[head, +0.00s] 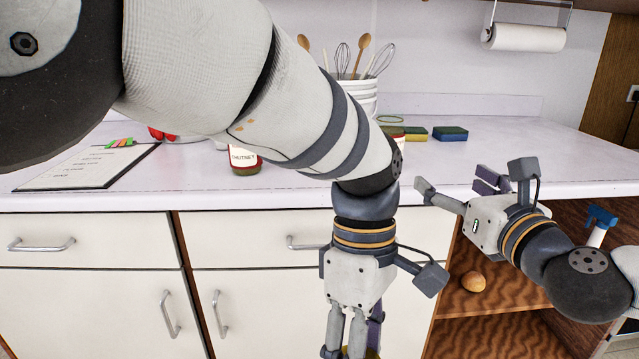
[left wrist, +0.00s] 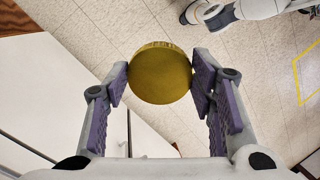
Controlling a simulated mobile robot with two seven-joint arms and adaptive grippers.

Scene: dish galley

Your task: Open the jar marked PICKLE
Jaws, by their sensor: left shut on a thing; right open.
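My left gripper (head: 348,352) hangs low in front of the counter's drawers and points down. It is shut on a round gold lid (left wrist: 160,75), gripped at its sides between the purple finger pads in the left wrist view. Whether a jar is beneath the lid is hidden. My right gripper (head: 456,186) is open and empty, at the counter's front edge on the right. A jar labelled CHUTNEY (head: 244,161) stands on the counter, partly behind my left arm. No PICKLE label can be read.
A clipboard with a paper (head: 85,168) lies on the counter (head: 530,150) at left. A white utensil crock (head: 360,97) and two sponges (head: 450,133) stand behind my left arm. An open wooden shelf (head: 500,292) holds a round brown item (head: 472,282). The counter's right part is clear.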

